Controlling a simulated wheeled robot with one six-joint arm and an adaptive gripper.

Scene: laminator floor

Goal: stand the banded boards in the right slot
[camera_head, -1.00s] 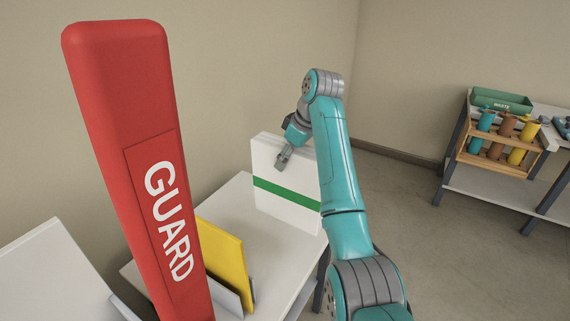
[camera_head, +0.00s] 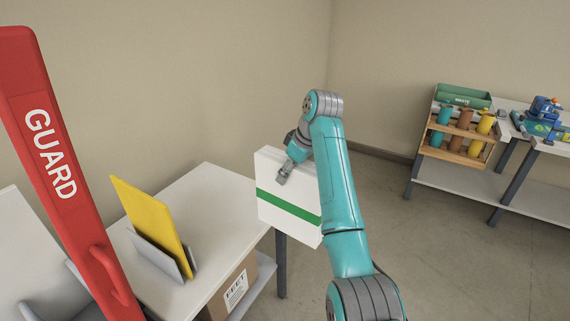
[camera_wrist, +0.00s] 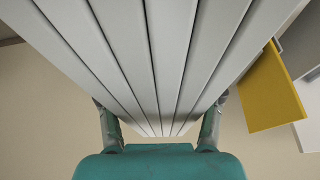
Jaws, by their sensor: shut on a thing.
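The banded boards (camera_head: 288,207) are a thick white stack with a green band around it. My gripper (camera_head: 284,178) is shut on the stack near its top edge and holds it nearly upright, beyond the right end of the white table (camera_head: 205,200). In the wrist view, the stack's several pale board edges (camera_wrist: 130,50) run between the fingers of my gripper (camera_wrist: 160,118). A grey slotted holder (camera_head: 160,255) on the table has a yellow board (camera_head: 150,225) leaning in it. I cannot tell which slot is the right one.
A tall red GUARD post (camera_head: 50,150) stands at the left, partly before the table. A cardboard box (camera_head: 235,290) sits under the table. Open floor lies between.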

